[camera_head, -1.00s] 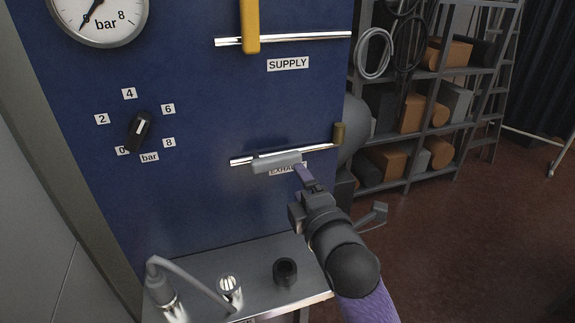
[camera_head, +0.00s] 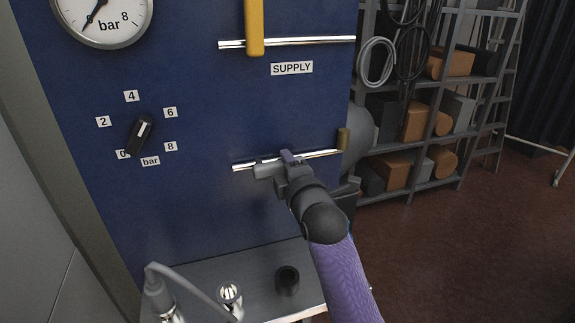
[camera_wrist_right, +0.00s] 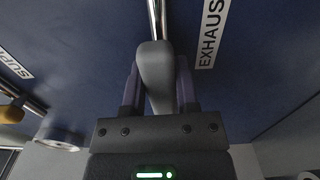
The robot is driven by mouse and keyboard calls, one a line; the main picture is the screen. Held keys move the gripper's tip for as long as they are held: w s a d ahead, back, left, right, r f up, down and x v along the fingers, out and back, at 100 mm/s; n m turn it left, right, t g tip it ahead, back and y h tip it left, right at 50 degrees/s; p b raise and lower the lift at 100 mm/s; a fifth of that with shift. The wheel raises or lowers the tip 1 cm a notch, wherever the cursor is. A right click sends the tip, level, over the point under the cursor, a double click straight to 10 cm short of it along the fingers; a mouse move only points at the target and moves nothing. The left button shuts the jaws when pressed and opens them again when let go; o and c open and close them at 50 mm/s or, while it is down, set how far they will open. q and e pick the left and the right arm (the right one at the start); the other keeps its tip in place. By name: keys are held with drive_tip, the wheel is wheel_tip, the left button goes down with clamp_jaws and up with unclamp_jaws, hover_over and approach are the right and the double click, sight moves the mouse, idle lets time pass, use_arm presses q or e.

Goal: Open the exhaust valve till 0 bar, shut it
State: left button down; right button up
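The grey exhaust valve handle (camera_head: 264,171) lies roughly along the lower chrome pipe (camera_head: 320,154) on the blue panel. My right gripper (camera_head: 289,160) is at this handle and hides part of it and the EXHAUST label. In the right wrist view the handle (camera_wrist_right: 156,75) sits between the two fingers of the right gripper (camera_wrist_right: 159,82), which straddle it and look not closed on it. The EXHAUST label (camera_wrist_right: 211,33) shows beside the pipe. The pressure gauge (camera_head: 103,15) is cut off at the top, its needle pointing down-left near 0. My left gripper is out of view.
A yellow supply handle (camera_head: 253,25) stands across the upper pipe. A black knob (camera_head: 140,134) is at left. A metal shelf (camera_head: 260,285) below holds a black cup (camera_head: 287,280) and a metal fitting (camera_head: 229,293). Storage racks (camera_head: 425,120) stand at right.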

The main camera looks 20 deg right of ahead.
clamp_jaws()
idle(0.4)
drive_tip(key=shift+f, duration=0.1)
idle(0.5)
